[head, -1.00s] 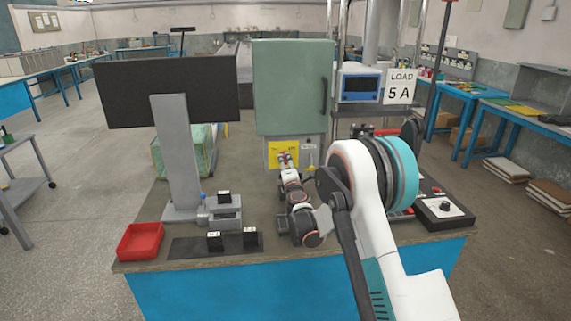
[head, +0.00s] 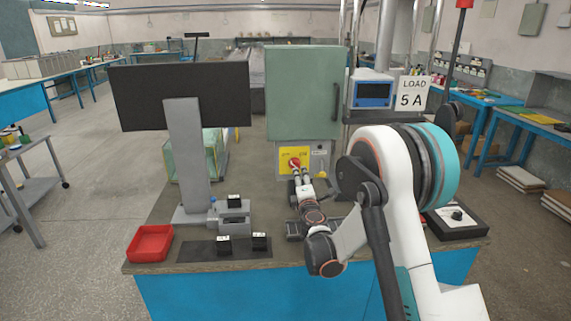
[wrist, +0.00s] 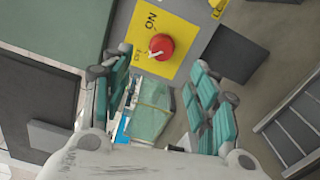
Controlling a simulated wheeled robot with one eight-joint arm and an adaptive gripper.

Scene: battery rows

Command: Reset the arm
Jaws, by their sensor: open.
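My gripper (head: 301,181) is at the end of my arm, low in front of the yellow panel (head: 309,157) under the green cabinet. In the wrist view my gripper (wrist: 150,75) is open, with its teal-padded fingers wide apart and nothing between them. A red round knob (wrist: 161,47) with a pale pointer sits on the yellow plate (wrist: 180,20), ahead of the fingers and apart from them. The knob also shows in the head view (head: 295,163), just beyond the gripper. My arm reaches across the right part of the bench and hides some of it.
The bench (head: 200,267) holds a red tray (head: 150,244), a dark mat (head: 196,251) with two small black blocks, and a grey holder (head: 234,219) with another block. A monitor (head: 181,95) stands at left. A black control box (head: 456,221) is at right.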

